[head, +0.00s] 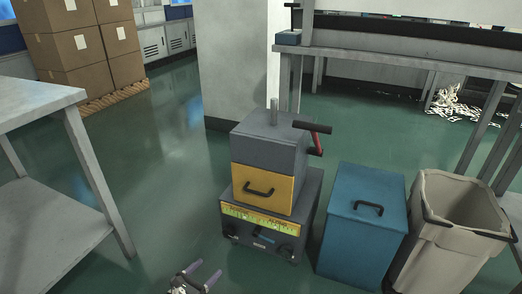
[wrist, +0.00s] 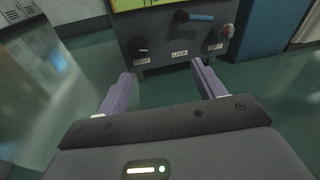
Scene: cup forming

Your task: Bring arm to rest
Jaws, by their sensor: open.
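My gripper (head: 197,275) is at the bottom of the head view, low in front of the cup forming machine. Its two purple fingers are spread with nothing between them. In the wrist view my gripper (wrist: 160,88) shows the same open fingers, apart from the machine's front panel. The machine (head: 268,148) has a grey top, a yellow middle part with a black handle, and a dark base. In the wrist view its dark base (wrist: 165,62) shows knobs, a blue lever and small labels, one reading LOCK. Most of my arm is out of view.
A blue bin (head: 362,240) with a handled lid and an open beige trash bin (head: 450,235) stand right of the machine. A grey table (head: 40,100) is at left. Stacked cartons (head: 80,45) and a pillar (head: 235,60) stand behind. Green floor is clear between table and machine.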

